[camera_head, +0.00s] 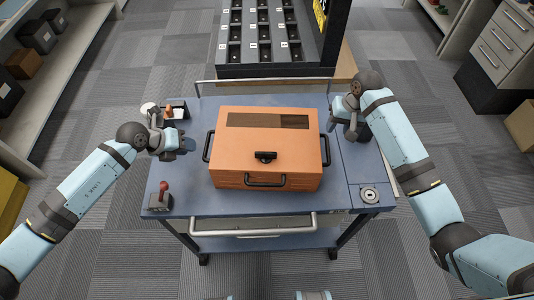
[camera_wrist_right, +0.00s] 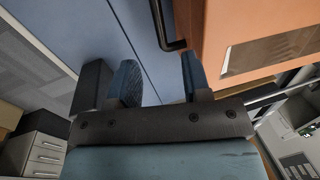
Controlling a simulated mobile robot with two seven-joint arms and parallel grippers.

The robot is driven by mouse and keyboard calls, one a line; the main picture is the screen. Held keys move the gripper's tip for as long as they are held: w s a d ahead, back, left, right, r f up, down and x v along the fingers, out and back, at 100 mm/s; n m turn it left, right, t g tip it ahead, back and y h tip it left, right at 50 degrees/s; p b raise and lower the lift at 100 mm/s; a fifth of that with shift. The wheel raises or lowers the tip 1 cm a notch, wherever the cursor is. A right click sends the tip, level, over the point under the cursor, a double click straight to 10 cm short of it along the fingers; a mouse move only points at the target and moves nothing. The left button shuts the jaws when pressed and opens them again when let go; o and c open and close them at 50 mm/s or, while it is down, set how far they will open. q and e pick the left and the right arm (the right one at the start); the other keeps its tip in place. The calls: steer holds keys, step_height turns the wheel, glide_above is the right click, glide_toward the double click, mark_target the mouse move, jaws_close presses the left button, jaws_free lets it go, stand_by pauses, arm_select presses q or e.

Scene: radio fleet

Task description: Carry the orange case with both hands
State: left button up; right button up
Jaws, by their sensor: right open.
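The orange case (camera_head: 235,150) sits flat on the blue cart (camera_head: 220,203), with a black handle on its left side (camera_head: 207,147), right side (camera_head: 326,150) and front (camera_head: 265,181). My left gripper (camera_head: 185,145) is just left of the case, apart from the left handle; its jaw gap cannot be made out. My right gripper (camera_head: 347,128) is just right of the case near its far right corner. In the right wrist view its open fingers (camera_wrist_right: 160,82) are empty, with the right handle (camera_wrist_right: 164,32) and the case's side (camera_wrist_right: 245,30) ahead of them.
A red-knobbed lever (camera_head: 162,195) stands at the cart's front left, and a small dark holder (camera_head: 176,110) at its back left. A round fitting (camera_head: 369,195) is at the front right. A dark slotted rack (camera_head: 265,40) stands behind the cart. Shelves line the left.

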mark_target(328, 143)
arm_select(q)
steer(key=x, duration=0.7)
steer(key=shift+d+f, duration=0.15)
steer(key=shift+f, duration=0.05)
arm_select(e)
steer(key=f, duration=0.2)
steer(key=a+f, duration=0.1)
steer(key=f, duration=0.4)
steer(key=shift+w+a+f, duration=0.1)
steer(key=shift+a+f, duration=0.1)
steer(key=shift+a, duration=0.1)
arm_select(q)
jaws_close()
arm_select(e)
steer(key=c, duration=0.6)
jaws_close()
arm_select(q)
steer(key=shift+w+r, duration=0.1)
arm_select(e)
steer(key=shift+r, duration=0.1)
